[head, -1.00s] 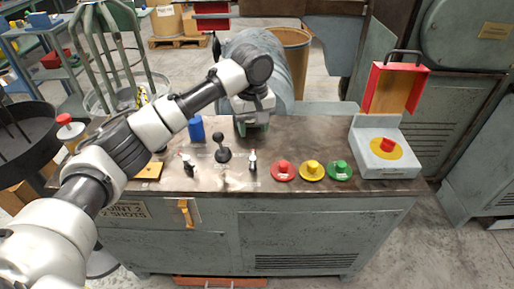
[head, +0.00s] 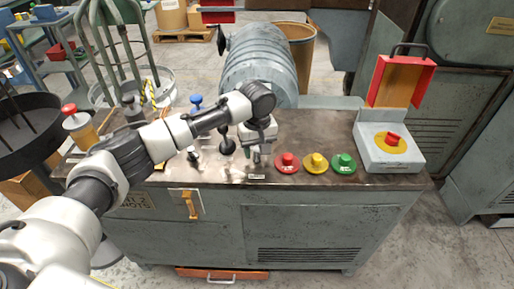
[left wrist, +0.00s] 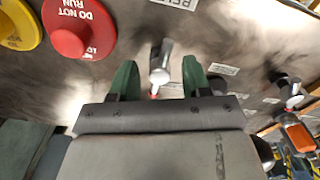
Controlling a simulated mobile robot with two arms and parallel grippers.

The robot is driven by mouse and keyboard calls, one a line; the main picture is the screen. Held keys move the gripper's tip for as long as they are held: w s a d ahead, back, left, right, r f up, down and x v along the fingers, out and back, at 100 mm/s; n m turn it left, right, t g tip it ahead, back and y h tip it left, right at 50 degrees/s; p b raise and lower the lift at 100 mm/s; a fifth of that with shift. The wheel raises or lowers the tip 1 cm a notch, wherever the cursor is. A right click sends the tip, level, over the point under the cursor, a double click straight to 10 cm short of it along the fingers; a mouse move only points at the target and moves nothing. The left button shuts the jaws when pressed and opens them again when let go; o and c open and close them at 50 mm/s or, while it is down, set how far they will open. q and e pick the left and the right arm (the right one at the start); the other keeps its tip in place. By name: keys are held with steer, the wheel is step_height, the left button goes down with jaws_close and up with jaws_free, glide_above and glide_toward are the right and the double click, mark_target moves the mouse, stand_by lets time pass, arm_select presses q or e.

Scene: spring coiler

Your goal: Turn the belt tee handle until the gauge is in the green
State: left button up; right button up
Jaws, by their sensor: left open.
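In the left wrist view, a small chrome handle with a red tip (left wrist: 159,64) stands between the green fingers of my left gripper (left wrist: 160,80), with gaps on both sides. A partly cut-off label starting "BEL" lies beyond it. In the head view my left gripper (head: 259,156) is low over the bench front, largely covering this handle. It is open. A second similar handle (head: 192,155) stands further left; it also shows in the left wrist view (left wrist: 290,92). I cannot make out a gauge with a green zone. My right gripper is not in view.
A black ball-topped lever (head: 227,147) stands between the two handles. Red (head: 287,162), yellow (head: 315,163) and green (head: 343,164) buttons sit just right of my gripper. A grey box with a red button (head: 392,140) stands at the bench's right end. Bare bench top lies behind the buttons.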

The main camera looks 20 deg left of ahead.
arm_select(q)
jaws_close()
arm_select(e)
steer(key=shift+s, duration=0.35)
arm_select(q)
steer(key=shift+r+p, duration=0.1)
steer(key=shift+p, duration=0.3)
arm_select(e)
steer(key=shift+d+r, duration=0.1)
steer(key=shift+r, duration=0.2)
